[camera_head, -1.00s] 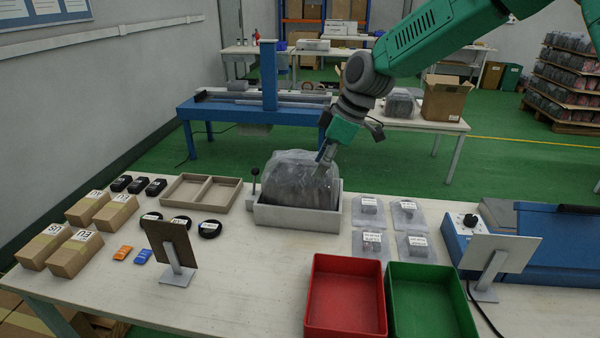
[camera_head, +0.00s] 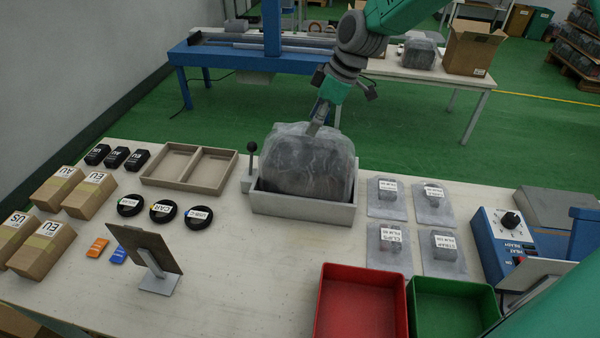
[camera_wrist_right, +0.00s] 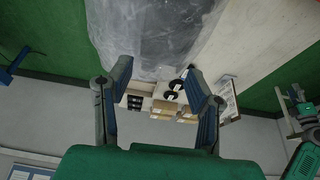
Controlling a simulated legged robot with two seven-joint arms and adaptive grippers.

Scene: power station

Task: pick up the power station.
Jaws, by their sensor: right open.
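The power station (camera_head: 305,165) appears to be the large dark block in a clear plastic bag. It stands in a pale grey holder (camera_head: 300,205) with a black-knobbed lever at its left. My right gripper (camera_head: 316,128) comes down from above at the upper far side of the bag; its tips are partly hidden there. In the right wrist view, the two fingers of the gripper (camera_wrist_right: 159,68) are spread with nothing between them. The bagged power station (camera_wrist_right: 150,35) fills the top of that view, just beyond the fingertips. Whether they touch the bag I cannot tell. My left gripper is out of view.
A divided tray (camera_head: 190,167), cartons (camera_head: 58,188) and black discs (camera_head: 163,211) lie left. Small bagged parts (camera_head: 387,198) lie right of the holder. A red bin (camera_head: 360,300) and a green bin (camera_head: 452,308) stand in front. A tilted panel (camera_head: 145,248) stands front left.

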